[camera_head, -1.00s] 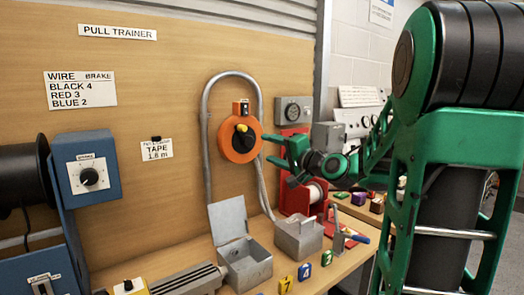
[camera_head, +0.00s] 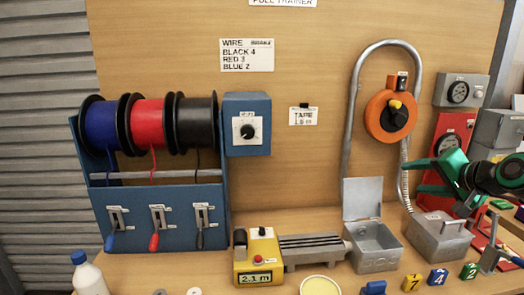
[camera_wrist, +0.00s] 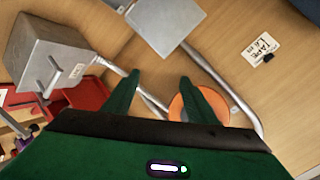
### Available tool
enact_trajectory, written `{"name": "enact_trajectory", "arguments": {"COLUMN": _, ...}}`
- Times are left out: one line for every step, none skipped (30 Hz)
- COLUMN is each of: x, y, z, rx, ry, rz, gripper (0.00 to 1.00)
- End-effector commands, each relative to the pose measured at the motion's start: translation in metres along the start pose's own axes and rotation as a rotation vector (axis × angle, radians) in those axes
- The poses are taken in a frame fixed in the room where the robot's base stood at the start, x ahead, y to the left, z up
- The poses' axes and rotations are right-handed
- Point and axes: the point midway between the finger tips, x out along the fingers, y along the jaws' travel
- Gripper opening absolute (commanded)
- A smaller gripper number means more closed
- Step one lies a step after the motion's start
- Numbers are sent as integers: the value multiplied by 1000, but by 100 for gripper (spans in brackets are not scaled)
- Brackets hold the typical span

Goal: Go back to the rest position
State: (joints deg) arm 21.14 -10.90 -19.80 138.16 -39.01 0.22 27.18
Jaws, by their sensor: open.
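My gripper (camera_head: 437,164) is at the right of the head view, in front of the red stand and right of the orange tape reel (camera_head: 390,116). Its green fingers are apart with nothing between them. In the wrist view my gripper (camera_wrist: 160,88) also shows two spread fingers. The orange reel (camera_wrist: 212,108) lies beyond the right finger there and is partly hidden by it. The reel hangs on the board inside the grey conduit loop (camera_head: 354,100).
A blue rack (camera_head: 160,205) with blue, red and black wire spools stands at the left. A yellow meter (camera_head: 257,255), an open grey box (camera_head: 374,247), a closed grey box (camera_head: 438,238) and numbered blocks (camera_head: 411,280) line the bench. A white bottle (camera_head: 88,275) stands front left.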

Motion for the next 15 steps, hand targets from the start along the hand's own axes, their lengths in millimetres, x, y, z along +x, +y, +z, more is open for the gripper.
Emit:
{"name": "enact_trajectory", "arguments": {"x": -8, "y": 16, "z": 20, "rx": -55, "ry": -55, "rz": 77, "gripper": 52}}
{"name": "enact_trajectory", "arguments": {"x": -12, "y": 28, "z": 31, "rx": -86, "ry": -91, "rz": 128, "gripper": 52}}
{"name": "enact_trajectory", "arguments": {"x": -21, "y": 45, "z": 47, "rx": -125, "ry": -141, "rz": 194, "gripper": 52}}
{"name": "enact_trajectory", "arguments": {"x": -28, "y": 57, "z": 57, "rx": -153, "ry": -177, "rz": 243, "gripper": 52}}
{"name": "enact_trajectory", "arguments": {"x": -37, "y": 69, "z": 68, "rx": -177, "ry": -216, "rz": 291, "gripper": 52}}
{"name": "enact_trajectory", "arguments": {"x": -50, "y": 85, "z": 82, "rx": -206, "ry": -268, "rz": 354, "gripper": 52}}
{"name": "enact_trajectory", "arguments": {"x": -61, "y": 96, "z": 92, "rx": -226, "ry": -307, "rz": 400, "gripper": 52}}
{"name": "enact_trajectory", "arguments": {"x": -72, "y": 107, "z": 101, "rx": -243, "ry": -348, "rz": 445, "gripper": 52}}
{"name": "enact_trajectory", "arguments": {"x": -89, "y": 121, "z": 114, "rx": -261, "ry": -401, "rz": 502, "gripper": 52}}
{"name": "enact_trajectory", "arguments": {"x": -101, "y": 130, "z": 123, "rx": -272, "ry": -441, "rz": 543, "gripper": 52}}
{"name": "enact_trajectory", "arguments": {"x": -114, "y": 138, "z": 131, "rx": -281, "ry": -480, "rz": 581, "gripper": 52}}
{"name": "enact_trajectory", "arguments": {"x": -131, "y": 148, "z": 142, "rx": -288, "ry": -530, "rz": 627, "gripper": 52}}
{"name": "enact_trajectory", "arguments": {"x": -143, "y": 155, "z": 149, "rx": -292, "ry": -564, "rz": 658, "gripper": 52}}
{"name": "enact_trajectory", "arguments": {"x": -155, "y": 160, "z": 156, "rx": -293, "ry": -598, "rz": 686, "gripper": 52}}
{"name": "enact_trajectory", "arguments": {"x": -168, "y": 166, "z": 164, "rx": -292, "ry": -635, "rz": 717, "gripper": 52}}
